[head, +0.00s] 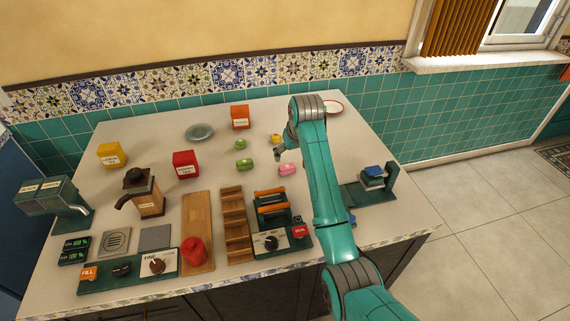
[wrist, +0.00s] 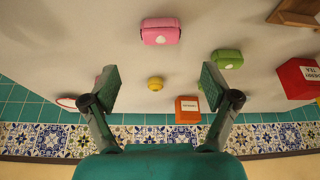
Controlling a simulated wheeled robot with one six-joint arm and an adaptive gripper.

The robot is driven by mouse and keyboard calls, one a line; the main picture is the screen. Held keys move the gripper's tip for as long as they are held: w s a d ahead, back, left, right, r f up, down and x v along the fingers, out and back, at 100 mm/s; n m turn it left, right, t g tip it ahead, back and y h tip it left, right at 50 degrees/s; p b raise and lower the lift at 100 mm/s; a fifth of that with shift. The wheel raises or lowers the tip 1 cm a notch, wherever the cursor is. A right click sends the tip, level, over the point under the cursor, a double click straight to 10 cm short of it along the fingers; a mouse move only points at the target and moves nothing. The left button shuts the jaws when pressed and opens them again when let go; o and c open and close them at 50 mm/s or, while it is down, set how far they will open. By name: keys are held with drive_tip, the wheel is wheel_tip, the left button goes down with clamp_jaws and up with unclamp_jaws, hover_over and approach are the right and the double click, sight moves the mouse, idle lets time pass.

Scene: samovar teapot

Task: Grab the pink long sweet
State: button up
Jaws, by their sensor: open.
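The pink long sweet (head: 287,169) lies on the countertop, in front of my gripper (head: 280,150) in the head view. In the wrist view the pink sweet (wrist: 160,32) is near the top centre, beyond the fingertips and not between them. My gripper (wrist: 159,80) is open and empty, its two fingers spread wide. A small yellow sweet (wrist: 155,84) shows between the fingers in the wrist view, on the counter beyond them. A green long sweet (head: 244,163) lies to the left of the pink one in the head view.
A small green sweet (head: 241,144), an orange box (head: 240,117) and a grey-green plate (head: 199,132) lie further back. A red box (head: 186,164) is left. A toaster-like device (head: 271,214) and wooden rack (head: 236,226) stand in front.

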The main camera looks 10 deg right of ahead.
sight(287, 166)
drive_tip(key=x, duration=0.9)
drive_tip(key=shift+a+f, duration=0.1)
drive_tip(key=shift+f, duration=0.3)
drive_tip(key=c, duration=1.1)
